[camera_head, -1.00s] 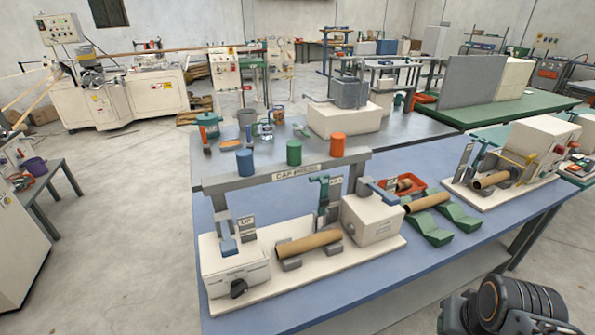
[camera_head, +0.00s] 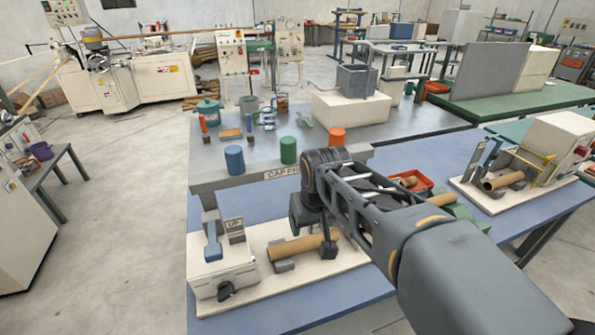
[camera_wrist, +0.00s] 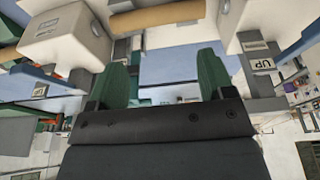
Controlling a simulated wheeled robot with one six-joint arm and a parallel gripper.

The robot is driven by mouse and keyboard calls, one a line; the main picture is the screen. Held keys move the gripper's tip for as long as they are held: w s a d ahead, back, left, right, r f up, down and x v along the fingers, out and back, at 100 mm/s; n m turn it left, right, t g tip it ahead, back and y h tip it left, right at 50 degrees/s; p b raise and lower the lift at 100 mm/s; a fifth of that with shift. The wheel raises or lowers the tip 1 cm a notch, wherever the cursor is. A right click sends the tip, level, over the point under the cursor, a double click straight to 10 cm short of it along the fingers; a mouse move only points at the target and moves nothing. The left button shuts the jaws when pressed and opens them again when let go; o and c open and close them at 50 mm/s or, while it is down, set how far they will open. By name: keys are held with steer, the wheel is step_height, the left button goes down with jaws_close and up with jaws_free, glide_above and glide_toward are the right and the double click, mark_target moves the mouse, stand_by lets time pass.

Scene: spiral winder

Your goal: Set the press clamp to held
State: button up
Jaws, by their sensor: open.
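The cap press stands on a cream base (camera_head: 345,262) on the blue bench, under a CAP PRESS sign (camera_head: 280,172). A cardboard tube (camera_head: 290,247) lies across its cradle; it also shows at the top of the wrist view (camera_wrist: 165,18). At the left is a blue lever (camera_head: 212,243) beside a plate reading UP (camera_head: 235,228). The upright teal clamp behind the tube is hidden by my arm in the head view; I cannot tell its setting. My gripper (camera_wrist: 163,75) is open and empty, its green fingers apart, above and around the tube's right end in the head view.
A black knob (camera_head: 226,290) is on the left block. A second machine (camera_head: 555,140) stands at right. The bench's front edge is clear.

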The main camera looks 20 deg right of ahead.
steer(key=o, duration=0.4)
steer(key=shift+g, duration=0.7)
steer(key=w+d+r, duration=0.1)
steer(key=w+r, duration=0.1)
steer(key=w, duration=0.1)
steer(key=w+d+r+p, duration=0.1)
steer(key=w+r, duration=0.2)
steer(key=w, duration=0.1)
steer(key=w+d+r+p, duration=0.1)
steer(key=w+d+r, duration=0.1)
steer(key=w+r, duration=0.1)
steer(key=shift+w, duration=0.3)
steer(key=shift+o, duration=0.2)
steer(key=w+d+r+g+p, duration=0.1)
steer(key=w+d+r+p, duration=0.1)
steer(key=w+d, duration=0.45)
steer(key=f, duration=0.4)
steer(key=a+f, duration=0.1)
steer(key=f, duration=0.3)
steer(key=w+f, duration=0.1)
steer(key=f, duration=0.4)
steer(key=shift+a+b, duration=0.15)
steer(key=shift+b, duration=0.15)
steer(key=shift+c, duration=0.4)
steer(key=c, duration=1.2)
